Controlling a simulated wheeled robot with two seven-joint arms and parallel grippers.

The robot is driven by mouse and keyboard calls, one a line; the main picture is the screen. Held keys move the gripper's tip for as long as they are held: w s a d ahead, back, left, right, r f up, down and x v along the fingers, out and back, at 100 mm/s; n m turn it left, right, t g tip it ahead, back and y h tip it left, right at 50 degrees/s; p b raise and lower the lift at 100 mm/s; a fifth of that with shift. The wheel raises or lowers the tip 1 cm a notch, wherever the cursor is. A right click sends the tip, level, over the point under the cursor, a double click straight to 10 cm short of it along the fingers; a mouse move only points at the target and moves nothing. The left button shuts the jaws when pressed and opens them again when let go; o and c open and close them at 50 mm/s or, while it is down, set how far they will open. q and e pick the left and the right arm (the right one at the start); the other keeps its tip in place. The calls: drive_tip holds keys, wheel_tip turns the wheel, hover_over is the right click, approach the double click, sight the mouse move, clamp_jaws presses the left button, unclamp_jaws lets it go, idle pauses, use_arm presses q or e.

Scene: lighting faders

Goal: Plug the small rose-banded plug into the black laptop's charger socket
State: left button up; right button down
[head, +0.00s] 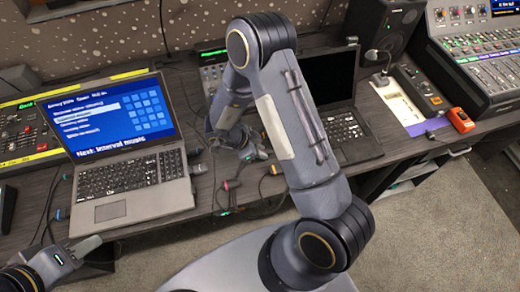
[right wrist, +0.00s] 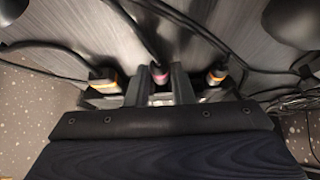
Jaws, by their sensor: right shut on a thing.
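The black laptop (head: 345,127) stands open on the desk; my right arm crosses in front of it and hides part of its screen and keyboard. Its charger socket cannot be made out. My right gripper (head: 258,153) is low over the desk, left of the black laptop. In the right wrist view its fingers (right wrist: 159,88) are shut on the small rose-banded plug (right wrist: 160,99), whose dark cable runs up and away. My left gripper (head: 84,247) is at the lower left, below the silver laptop; its finger gap is not clear.
Yellow-banded plugs lie on either side of the held plug, one left (right wrist: 104,79) and one right (right wrist: 217,76). A silver laptop (head: 150,200) stands at left. More cables and plugs lie along the desk's front edge. A microphone (head: 379,78) and mixing console (head: 485,65) are at right.

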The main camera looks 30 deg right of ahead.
drive_tip(key=shift+s+d+p, duration=0.25)
drive_tip(key=shift+d+p, duration=0.4)
drive_tip(key=shift+d, duration=0.25)
idle(1.0)
drive_tip(key=shift+d+p, duration=0.15)
drive_tip(key=shift+p, duration=0.15)
idle(0.3)
drive_tip(key=shift+d, duration=0.15)
idle(0.5)
drive_tip(key=c, duration=1.2)
unclamp_jaws()
drive_tip(key=shift+r, duration=0.1)
drive_tip(key=v, duration=0.7)
drive_tip(key=shift+a+r, duration=0.25)
drive_tip(key=shift+a, duration=0.05)
